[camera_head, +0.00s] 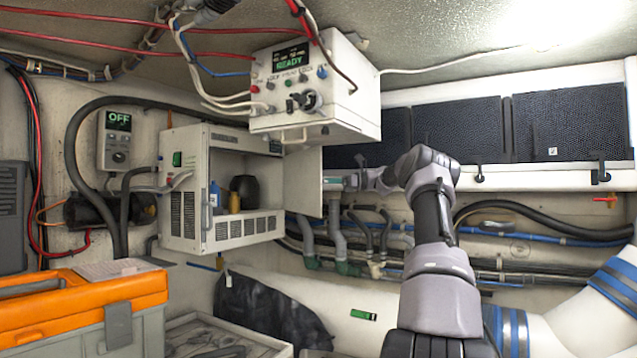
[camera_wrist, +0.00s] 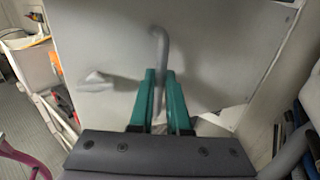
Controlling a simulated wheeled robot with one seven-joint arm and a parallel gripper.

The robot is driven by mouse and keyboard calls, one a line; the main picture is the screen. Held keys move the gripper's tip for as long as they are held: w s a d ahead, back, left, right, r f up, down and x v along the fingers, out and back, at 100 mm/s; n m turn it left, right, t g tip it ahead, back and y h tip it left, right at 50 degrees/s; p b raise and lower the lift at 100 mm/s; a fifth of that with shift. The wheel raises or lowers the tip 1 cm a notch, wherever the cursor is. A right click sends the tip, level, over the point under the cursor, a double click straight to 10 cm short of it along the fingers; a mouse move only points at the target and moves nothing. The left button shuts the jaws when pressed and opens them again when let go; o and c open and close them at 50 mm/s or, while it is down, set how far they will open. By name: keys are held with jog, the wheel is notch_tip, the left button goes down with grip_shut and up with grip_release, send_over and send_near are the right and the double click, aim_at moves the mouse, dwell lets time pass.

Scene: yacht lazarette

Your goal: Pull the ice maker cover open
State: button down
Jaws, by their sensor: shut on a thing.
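The white ice maker (camera_head: 222,236) is mounted on the wall left of centre, its front opening uncovered. Its pale cover (camera_head: 306,183) stands swung out at the right side of the opening. The cover fills most of the wrist view (camera_wrist: 222,58) as a flat light panel. A grey bar handle (camera_wrist: 158,45) stands upright on it. My gripper (camera_head: 335,181) is at the cover's right face. In the wrist view its green fingers (camera_wrist: 160,88) are shut on the handle, one on each side. The handle's lower part is partly hidden by the fingers.
Inside the ice maker are a blue bottle (camera_head: 215,194) and a dark rounded thing (camera_head: 245,190). A white control box (camera_head: 345,85) reading READY hangs above. An orange-lidded toolbox (camera_head: 85,300) stands at front left. Hoses and pipes (camera_head: 340,240) run below the cover.

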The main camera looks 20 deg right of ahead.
aim_at(307, 154)
jog(key=shift+w+a+f, duration=0.15)
jog(key=c, duration=0.9)
grip_release()
jog(key=shift+w+a+f, duration=0.1)
jog(key=shift+w+f, duration=0.1)
jog(key=shift+w, duration=0.1)
jog(key=shift+s+r, duration=0.15)
jog(key=shift+r, duration=0.3)
jog(key=r, duration=0.9)
jog(key=shift+s+a, duration=0.1)
jog(key=shift+s, duration=0.1)
jog(key=shift+w+d+r, duration=0.2)
jog(key=shift+w, duration=0.05)
jog(key=shift+s+a+r, duration=0.1)
